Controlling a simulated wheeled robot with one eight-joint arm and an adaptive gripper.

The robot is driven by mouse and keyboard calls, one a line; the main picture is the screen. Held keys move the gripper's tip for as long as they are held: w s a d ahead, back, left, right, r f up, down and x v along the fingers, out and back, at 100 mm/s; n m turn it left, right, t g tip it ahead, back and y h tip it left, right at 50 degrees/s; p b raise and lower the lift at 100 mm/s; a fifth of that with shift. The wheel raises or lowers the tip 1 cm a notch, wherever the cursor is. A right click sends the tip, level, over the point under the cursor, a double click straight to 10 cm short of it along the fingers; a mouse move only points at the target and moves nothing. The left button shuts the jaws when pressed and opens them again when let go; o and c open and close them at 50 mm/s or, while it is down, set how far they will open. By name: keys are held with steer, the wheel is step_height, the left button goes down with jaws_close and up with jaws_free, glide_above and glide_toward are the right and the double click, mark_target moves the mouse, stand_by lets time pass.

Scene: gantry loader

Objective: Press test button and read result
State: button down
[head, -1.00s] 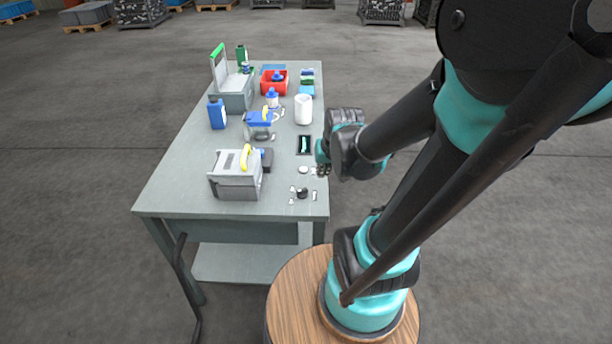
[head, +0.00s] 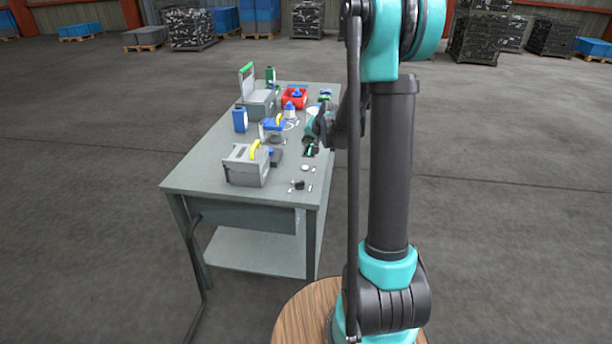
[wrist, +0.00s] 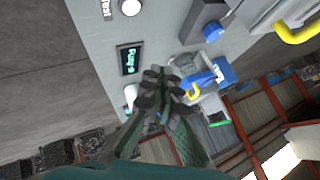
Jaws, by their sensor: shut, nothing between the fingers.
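A small dark display (head: 311,150) lies on the grey table near its right edge. In the wrist view the display (wrist: 129,60) carries pale green letters, too small and turned to read surely. A white round button (wrist: 131,7) sits beside it, at the top edge of the wrist view, with a label (wrist: 105,9) that seems to say Test. The button also shows in the head view (head: 305,168). My gripper (wrist: 162,88) is shut and empty. It hovers beyond the display, apart from the button; in the head view my arm partly hides it.
A grey box with a yellow handle (head: 245,164) stands left of the button. A blue-topped device (head: 273,126), a blue bottle (head: 240,119) and a red bin (head: 295,97) stand farther back. A black knob (head: 299,185) sits near the front right corner. The front left tabletop is clear.

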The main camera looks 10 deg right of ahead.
mark_target(306, 168)
steer(key=shift+w+a+f, duration=0.1)
steer(key=shift+w+f, duration=0.05)
steer(key=shift+w, duration=0.15)
steer(key=shift+f, duration=0.1)
steer(key=shift+f, duration=4.3)
steer(key=shift+f, duration=0.15)
steer(key=shift+f, duration=0.3)
steer(key=shift+f, duration=0.35)
steer(key=shift+r, duration=0.8)
steer(key=shift+r, duration=0.1)
